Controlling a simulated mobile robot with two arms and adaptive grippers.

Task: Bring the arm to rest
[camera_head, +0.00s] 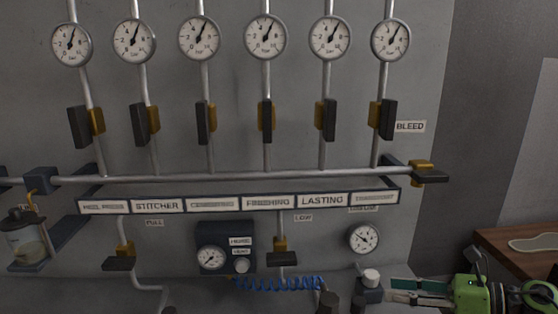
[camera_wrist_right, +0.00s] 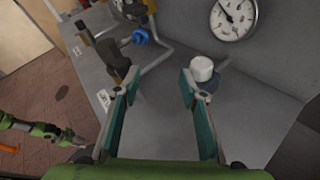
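My right gripper (camera_head: 392,290) comes in at the lower right of the head view, with its green body and teal finger pads. In the right wrist view its two fingers (camera_wrist_right: 160,78) are spread apart with nothing held between them. A white-topped knob (camera_head: 371,275) stands just beyond the fingertips. In the wrist view this knob (camera_wrist_right: 203,68) appears close by the right finger; I cannot tell whether they touch. My left gripper is not in the head view. A green part of mine shows at the left edge of the wrist view, too small to read a finger state.
A grey wall panel carries several gauges (camera_head: 266,37) and valves on pipes above a labelled rail (camera_head: 240,202). A blue coiled hose (camera_head: 280,283) and a round gauge (camera_head: 364,239) are near the gripper. A wooden table (camera_head: 500,238) stands at right. Open floor (camera_wrist_right: 40,95) shows at left in the wrist view.

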